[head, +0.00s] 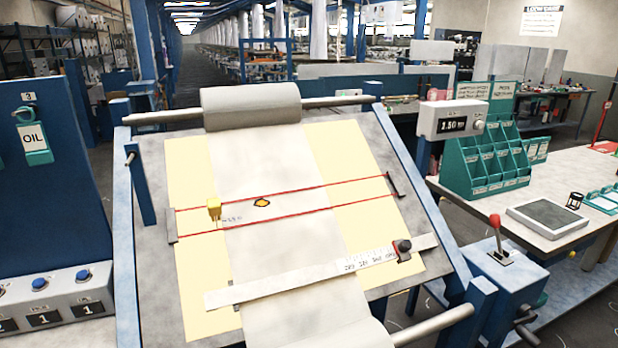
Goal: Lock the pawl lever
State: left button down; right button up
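A lever with a red knob (495,222) stands on a blue box (510,275) at the right of the sloped board, its shaft rising from a light plate and leaning slightly. A blue bar (140,185) with a small round pin near its top stands at the board's left edge. No label shows which of these is the pawl lever. Neither of my grippers is in view.
The sloped board (150,205) carries a cloth roll (250,105), red cords, a yellow clip (214,208) and a white ruler (375,262). A bench with a teal bin rack (487,160) and a grey tray (548,218) stands at right.

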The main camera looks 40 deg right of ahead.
aim_at(496, 220)
jog(key=z, duration=2.4)
jog(key=i+j+u, duration=0.15)
jog(key=u, duration=0.3)
